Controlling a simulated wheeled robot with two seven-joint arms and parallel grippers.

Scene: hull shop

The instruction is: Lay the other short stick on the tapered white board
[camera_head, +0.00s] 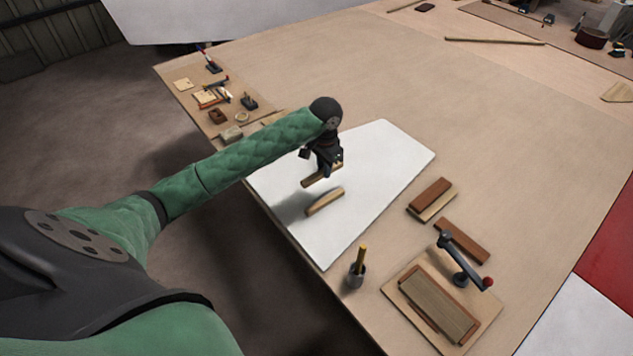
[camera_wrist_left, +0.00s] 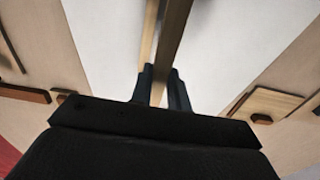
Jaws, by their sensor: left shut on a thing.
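The tapered white board (camera_head: 385,160) lies flat on the large bench. My left gripper (camera_head: 326,172) is over the board, shut on the other short stick (camera_head: 312,181). A shadow on the board suggests that this stick is held above it, roughly parallel to the resting one. In the left wrist view the held stick (camera_wrist_left: 175,35) runs up between the fingers (camera_wrist_left: 160,88), with the resting stick (camera_wrist_left: 150,40) close beside and behind it. My right gripper does not show.
Right of the board are wooden blocks (camera_head: 432,200) and a lever-arm tool (camera_head: 462,260) by a base board (camera_head: 480,325). A small dark cup (camera_head: 356,277) with a yellow handle stands near the front edge. Small tools (camera_head: 212,96) lie at the back left.

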